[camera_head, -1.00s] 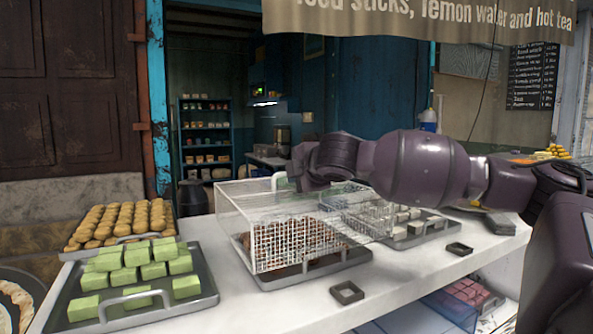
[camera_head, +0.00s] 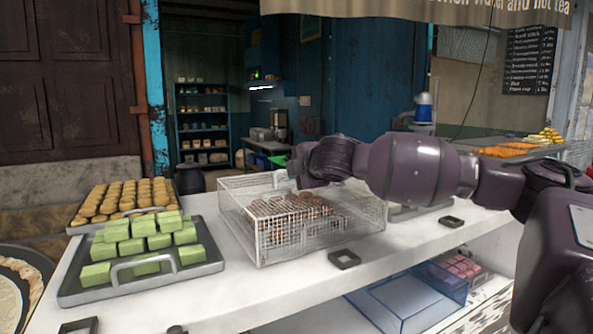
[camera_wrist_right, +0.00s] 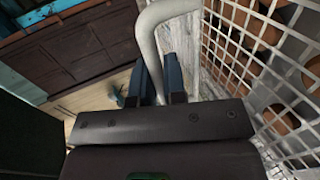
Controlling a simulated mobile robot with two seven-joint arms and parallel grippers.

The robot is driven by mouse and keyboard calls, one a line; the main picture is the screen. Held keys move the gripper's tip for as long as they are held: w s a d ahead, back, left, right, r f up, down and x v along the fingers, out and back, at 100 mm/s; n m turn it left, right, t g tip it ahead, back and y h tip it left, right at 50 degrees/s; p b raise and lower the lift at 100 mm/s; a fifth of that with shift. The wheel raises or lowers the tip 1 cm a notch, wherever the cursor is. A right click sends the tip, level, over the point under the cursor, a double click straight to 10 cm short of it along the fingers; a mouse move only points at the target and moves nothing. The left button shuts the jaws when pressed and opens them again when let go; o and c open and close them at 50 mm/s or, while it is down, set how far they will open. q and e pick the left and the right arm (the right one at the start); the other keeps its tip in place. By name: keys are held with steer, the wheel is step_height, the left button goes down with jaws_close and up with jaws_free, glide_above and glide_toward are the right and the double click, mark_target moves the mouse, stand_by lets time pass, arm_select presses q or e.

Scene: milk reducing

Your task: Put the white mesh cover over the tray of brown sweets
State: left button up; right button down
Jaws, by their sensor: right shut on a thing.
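The white mesh cover (camera_head: 252,238) is a wire box standing around the brown sweets (camera_head: 300,217) on the counter. The sweets show through its mesh and clear-looking top. Their tray is largely hidden behind the mesh, and I cannot tell whether the cover's lower edge touches the counter. My right gripper (camera_wrist_right: 158,82) is shut on the cover's pale curved handle (camera_wrist_right: 152,25) in the right wrist view. In the head view its fingers are mostly hidden behind my wrist, at the cover's far top side. My left gripper is not in view.
A tray of green blocks (camera_head: 205,268) and a tray of round golden sweets (camera_head: 72,229) stand to the left. Small dark square holders (camera_head: 345,259) and (camera_head: 451,221) lie on the white counter (camera_head: 290,292). A blue clear box (camera_head: 400,300) sits below.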

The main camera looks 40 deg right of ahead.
steer(key=shift+f, duration=0.15)
stand_by(0.3)
steer(key=c, duration=1.1)
jaws_free()
steer(key=shift+f, duration=0.1)
